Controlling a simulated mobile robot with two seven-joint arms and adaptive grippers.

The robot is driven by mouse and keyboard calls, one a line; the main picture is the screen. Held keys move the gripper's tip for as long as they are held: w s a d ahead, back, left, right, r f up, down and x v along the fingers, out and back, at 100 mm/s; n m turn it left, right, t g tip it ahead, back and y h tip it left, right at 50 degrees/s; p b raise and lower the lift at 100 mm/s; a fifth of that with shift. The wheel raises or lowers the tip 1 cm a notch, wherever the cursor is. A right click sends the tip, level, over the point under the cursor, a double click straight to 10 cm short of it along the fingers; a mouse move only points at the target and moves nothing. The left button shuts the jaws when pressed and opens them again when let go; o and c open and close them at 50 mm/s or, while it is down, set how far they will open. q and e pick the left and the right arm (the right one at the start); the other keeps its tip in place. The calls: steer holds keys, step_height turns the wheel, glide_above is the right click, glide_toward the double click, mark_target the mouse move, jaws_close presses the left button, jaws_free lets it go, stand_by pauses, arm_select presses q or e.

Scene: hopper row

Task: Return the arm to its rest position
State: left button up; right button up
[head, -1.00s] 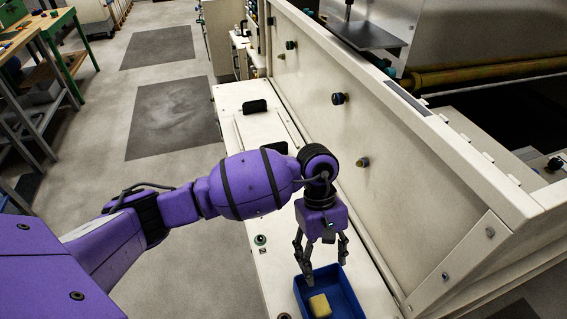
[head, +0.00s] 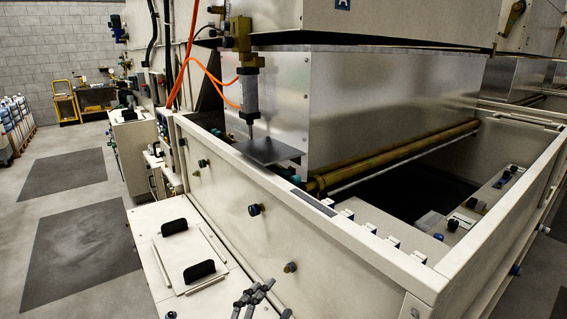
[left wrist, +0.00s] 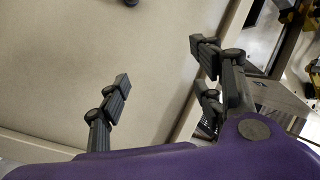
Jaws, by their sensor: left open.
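My left gripper (head: 255,296) shows at the bottom edge of the head view, in front of the cream machine's slanted panel (head: 225,205). Only its dark fingers show there; my arm is out of the frame. My right gripper is in neither view.
A cream ledge with a lid (head: 190,262) and two black handles lies left of the gripper. Knobs (head: 254,210) stick out of the panel. An open hopper (head: 400,200) lies behind its top edge.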

arm_select(q)
steer(key=s+a+f+n+g+y, duration=0.1)
steer(key=s+a+f+n+y, duration=0.15)
steer(key=a+f+n, duration=0.2)
steer(key=s+a+f+n+g+y, duration=0.1)
steer(key=s+a+f+n+y, duration=0.15)
steer(key=f, duration=0.35)
steer(key=s+a+f+n+g+y, duration=0.1)
steer(key=s+a+f+n+g, duration=0.1)
steer(key=s+f, duration=0.3)
steer(key=s+a+f+n+g+y, duration=0.1)
steer(key=s+f, duration=0.5)
steer(key=s, duration=0.7)
steer(key=s+a+f+n+g+y+p, duration=0.1)
steer(key=s+a+f+n+g, duration=0.2)
steer(key=s, duration=0.6)
steer(key=a+f+n, duration=0.2)
steer(key=a, duration=0.1)
steer(key=shift+a+f, duration=0.35)
steer(key=shift+a, duration=0.05)
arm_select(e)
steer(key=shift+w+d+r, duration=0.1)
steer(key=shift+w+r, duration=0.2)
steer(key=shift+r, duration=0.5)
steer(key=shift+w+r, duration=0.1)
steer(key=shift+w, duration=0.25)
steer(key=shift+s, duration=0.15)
